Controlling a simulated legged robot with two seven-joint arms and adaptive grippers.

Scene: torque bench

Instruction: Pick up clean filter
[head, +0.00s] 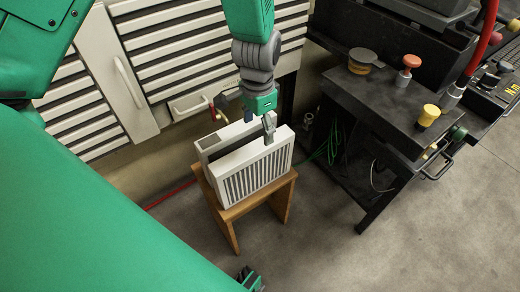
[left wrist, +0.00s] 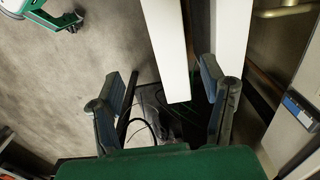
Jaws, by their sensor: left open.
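Two pale filter panels stand upright side by side on a small wooden stool. The front panel (head: 256,172) is white with dark vertical slats on its face; the other (head: 222,137) stands behind it. I cannot tell which is the clean one. My left gripper (head: 262,122) is at the panels' top edge, pointing down. In the left wrist view its fingers (left wrist: 166,88) are spread apart, with the end of one white panel (left wrist: 166,45) between them. A second white panel (left wrist: 233,30) is beside the right finger. Contact cannot be told.
The wooden stool (head: 229,211) stands on open grey floor. Behind it is a slatted wall unit (head: 170,50) with a pipe and valve (head: 212,105). A dark bench (head: 400,115) with coloured knobs stands at right, cables beneath. Floor in front is clear.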

